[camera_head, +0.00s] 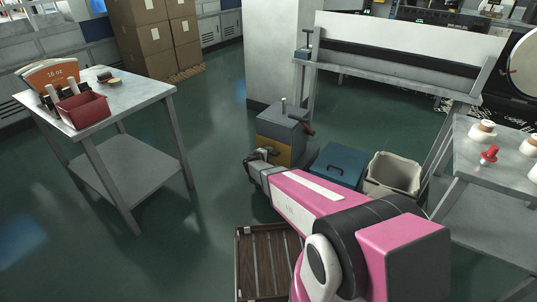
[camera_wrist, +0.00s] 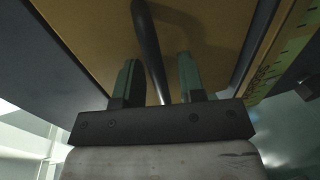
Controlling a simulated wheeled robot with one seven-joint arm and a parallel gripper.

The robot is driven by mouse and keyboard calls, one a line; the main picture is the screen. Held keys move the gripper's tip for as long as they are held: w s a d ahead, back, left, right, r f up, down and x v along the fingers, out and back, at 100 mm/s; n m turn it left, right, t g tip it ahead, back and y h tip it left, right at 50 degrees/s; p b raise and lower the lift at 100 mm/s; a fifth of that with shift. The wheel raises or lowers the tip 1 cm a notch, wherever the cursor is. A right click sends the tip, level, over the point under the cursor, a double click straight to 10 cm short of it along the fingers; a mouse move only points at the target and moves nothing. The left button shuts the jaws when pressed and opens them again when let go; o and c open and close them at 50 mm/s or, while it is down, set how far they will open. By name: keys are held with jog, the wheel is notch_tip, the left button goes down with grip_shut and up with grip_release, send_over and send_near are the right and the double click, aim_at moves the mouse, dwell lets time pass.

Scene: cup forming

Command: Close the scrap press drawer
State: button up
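The scrap press (camera_head: 283,125) is a grey box with a lever on top, standing on the floor near the pillar. Its drawer (camera_head: 289,151) has a yellow-orange front, partly hidden by my arm in the head view. I cannot tell how far the drawer stands out. In the wrist view the drawer front (camera_wrist: 95,35) fills the upper middle, with a dark bar handle (camera_wrist: 147,35) curving down between my fingers. My gripper (camera_wrist: 158,78) is open, one finger on each side of the handle, with gaps showing. In the head view my gripper (camera_head: 259,156) is close to the drawer front.
A blue bin (camera_head: 338,165) and a beige bin (camera_head: 393,174) stand right of the press. A slatted wooden crate (camera_head: 266,262) lies in front. A table (camera_head: 130,96) with a red tray is at left; another table (camera_head: 480,180) is at right. Floor at left is clear.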

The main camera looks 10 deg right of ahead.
jog(key=v, duration=1)
jog(key=shift+s+a, duration=0.3)
jog(key=shift+d+r, duration=0.1)
jog(key=s+d+r+m+g, duration=0.6)
jog(key=s+d+m+g, duration=0.15)
jog(key=s+d, duration=0.5)
jog(key=s+r+m+g+y, duration=0.1)
jog(key=s+r+g+y, duration=0.1)
jog(key=s+r+y, duration=0.2)
jog(key=s+r+m+g+y, duration=0.2)
jog(key=s+r+y, duration=0.2)
jog(key=s, duration=0.5)
jog(key=shift+s+g+y, duration=0.3)
jog(key=shift+g+y, duration=0.05)
jog(key=shift+y, duration=0.45)
